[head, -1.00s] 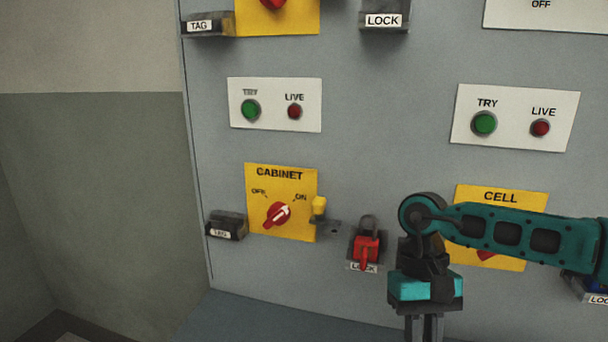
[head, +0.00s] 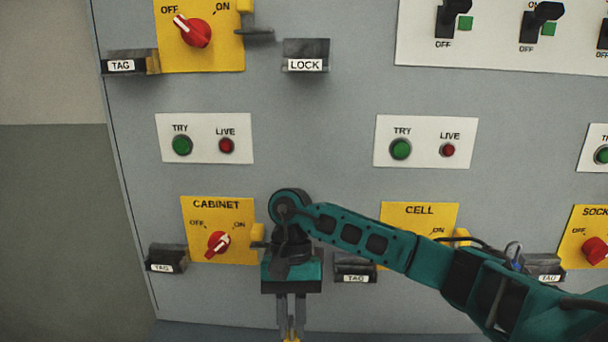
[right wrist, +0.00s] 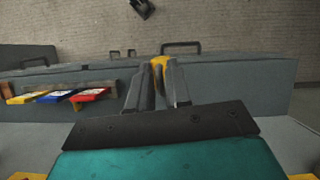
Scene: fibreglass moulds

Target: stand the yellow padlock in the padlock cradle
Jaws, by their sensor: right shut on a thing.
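My right gripper (head: 291,332) points down at the bottom of the head view, in front of the grey panel. It is shut on the yellow padlock (head: 292,340), of which only a small top part shows at the picture edge. In the right wrist view the yellow padlock (right wrist: 160,63) shows between the fingertips of the right gripper (right wrist: 158,82). A dark cradle labelled LOCK (head: 305,54) is on the panel, upper middle, and looks empty. It is well above the gripper. The panel area right behind my gripper is hidden. My left gripper is not in view.
TAG holders stick out at upper left (head: 131,63), lower left (head: 166,258) and beside my arm (head: 355,268). A blue padlock (head: 514,255) shows partly behind my arm. Yellow, blue and red tags (right wrist: 60,96) sit at the left of the wrist view.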

